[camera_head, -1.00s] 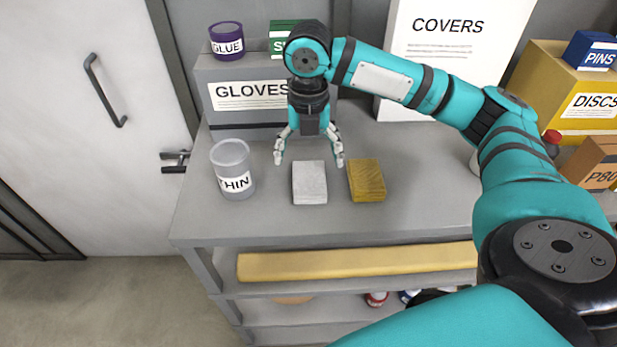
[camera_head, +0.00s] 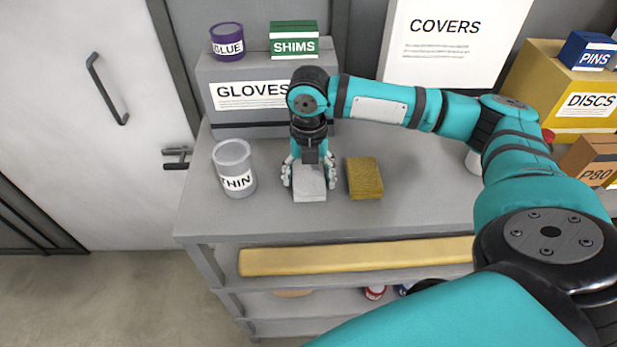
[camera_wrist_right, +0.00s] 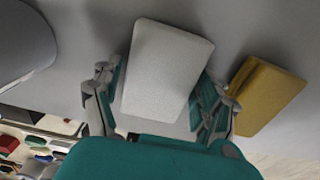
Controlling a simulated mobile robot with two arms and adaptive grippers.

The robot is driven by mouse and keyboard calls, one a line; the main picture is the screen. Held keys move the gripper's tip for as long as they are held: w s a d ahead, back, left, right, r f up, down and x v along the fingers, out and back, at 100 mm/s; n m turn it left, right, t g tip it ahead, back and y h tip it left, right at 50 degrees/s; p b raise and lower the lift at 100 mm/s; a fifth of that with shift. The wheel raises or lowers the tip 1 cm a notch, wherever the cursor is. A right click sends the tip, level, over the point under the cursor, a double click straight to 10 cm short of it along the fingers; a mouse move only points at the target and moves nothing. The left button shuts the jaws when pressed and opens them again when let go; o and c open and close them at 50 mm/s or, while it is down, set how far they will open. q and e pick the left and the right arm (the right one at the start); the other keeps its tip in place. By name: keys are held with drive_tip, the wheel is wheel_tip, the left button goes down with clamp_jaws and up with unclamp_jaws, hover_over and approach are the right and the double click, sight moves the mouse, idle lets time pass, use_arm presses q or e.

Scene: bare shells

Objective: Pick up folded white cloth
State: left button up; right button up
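The folded white cloth (camera_head: 309,184) lies flat on the grey shelf top (camera_head: 420,210), showing as a pale grey-white block. My right gripper (camera_head: 309,180) is down over it, with one finger on each side of the cloth. In the right wrist view the cloth (camera_wrist_right: 166,72) sits between the spread fingers of the right gripper (camera_wrist_right: 160,100). The fingers stand close to its sides; firm contact cannot be made out. The gripper partly covers the cloth's far end in the head view. My left gripper is not in view.
A yellow-brown folded cloth (camera_head: 364,177) lies close to the right; it also shows in the wrist view (camera_wrist_right: 264,94). A grey THIN can (camera_head: 234,168) stands to the left. The GLOVES box (camera_head: 250,118) is behind. The shelf front is clear.

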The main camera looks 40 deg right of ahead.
sight(308, 174)
drive_tip(key=c, duration=0.8)
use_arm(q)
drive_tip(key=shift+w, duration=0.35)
use_arm(e)
drive_tip(key=shift+r+b, duration=0.3)
drive_tip(key=shift+r, duration=0.2)
wheel_tip(308, 174, up, 2)
drive_tip(key=shift+w+r+b, duration=0.1)
drive_tip(key=shift+b, duration=0.4)
use_arm(q)
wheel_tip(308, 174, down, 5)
drive_tip(key=b, duration=0.3)
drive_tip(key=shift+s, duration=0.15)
use_arm(e)
drive_tip(key=s+a+r, duration=0.1)
drive_tip(key=s+a, duration=0.1)
drive_tip(key=s, duration=0.5)
drive_tip(key=s+a, duration=0.3)
drive_tip(key=s, duration=0.5)
drive_tip(key=shift+a+r, duration=0.25)
drive_tip(key=shift+r, duration=0.15)
drive_tip(key=shift+s, duration=0.1)
